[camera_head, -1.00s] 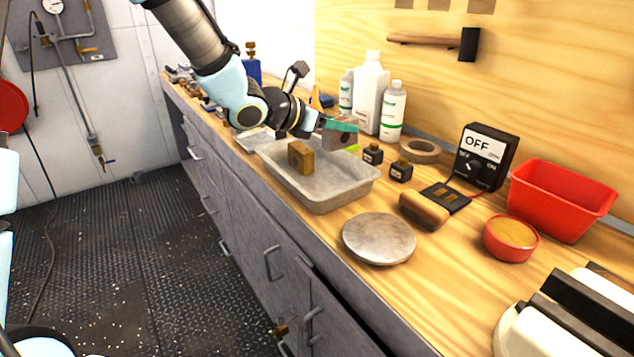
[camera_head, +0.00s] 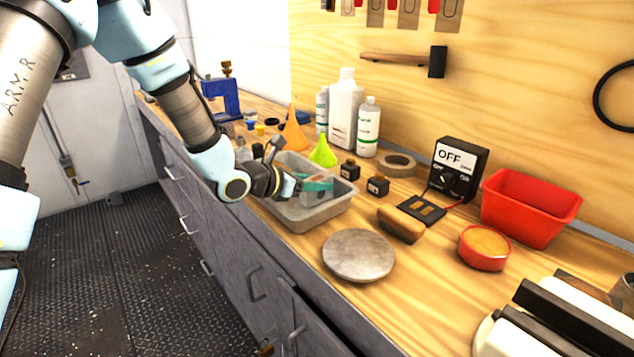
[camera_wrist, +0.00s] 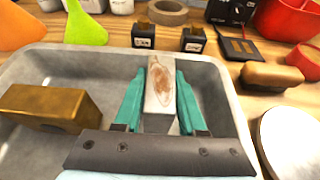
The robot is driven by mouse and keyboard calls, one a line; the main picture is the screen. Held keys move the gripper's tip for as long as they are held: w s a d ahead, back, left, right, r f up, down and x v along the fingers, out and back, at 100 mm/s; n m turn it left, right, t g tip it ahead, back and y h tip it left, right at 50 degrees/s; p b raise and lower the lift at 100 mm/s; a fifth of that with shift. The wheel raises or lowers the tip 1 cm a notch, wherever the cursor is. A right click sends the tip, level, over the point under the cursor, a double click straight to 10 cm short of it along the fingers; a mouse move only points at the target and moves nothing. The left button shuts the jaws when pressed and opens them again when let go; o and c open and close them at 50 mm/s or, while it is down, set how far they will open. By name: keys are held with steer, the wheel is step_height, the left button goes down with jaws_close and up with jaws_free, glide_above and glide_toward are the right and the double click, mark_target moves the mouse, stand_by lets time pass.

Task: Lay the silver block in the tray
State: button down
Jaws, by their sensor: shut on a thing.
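The silver block (camera_wrist: 160,90), grey with a brownish worn patch on its end, is between the teal fingers of my gripper (camera_wrist: 160,98) in the wrist view. My gripper is shut on it. In the head view my gripper (camera_head: 318,186) reaches over the grey metal tray (camera_head: 312,220), low and within its rim. The tray's wall also shows in the wrist view (camera_wrist: 226,100). Whether the block touches the tray floor I cannot tell. A brass block (camera_wrist: 45,105) sits in the tray at the left in the wrist view; my arm hides it in the head view.
A round metal disc (camera_head: 358,255) and a wooden-handled brush (camera_head: 401,224) lie right of the tray. Two small dark bottles (camera_head: 377,186), a green funnel (camera_head: 323,152) and white bottles (camera_head: 345,115) stand behind it. Free tray floor shows beside the brass block.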

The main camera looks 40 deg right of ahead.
steer(key=shift+f+b, duration=0.15)
steer(key=shift+b, duration=0.15)
steer(key=shift+c, duration=2.4)
jaws_free()
steer(key=shift+r+p, duration=0.2)
steer(key=shift+p, duration=0.1)
steer(key=b+v, duration=0.2)
steer(key=v, duration=1)
steer(key=shift+f, duration=0.1)
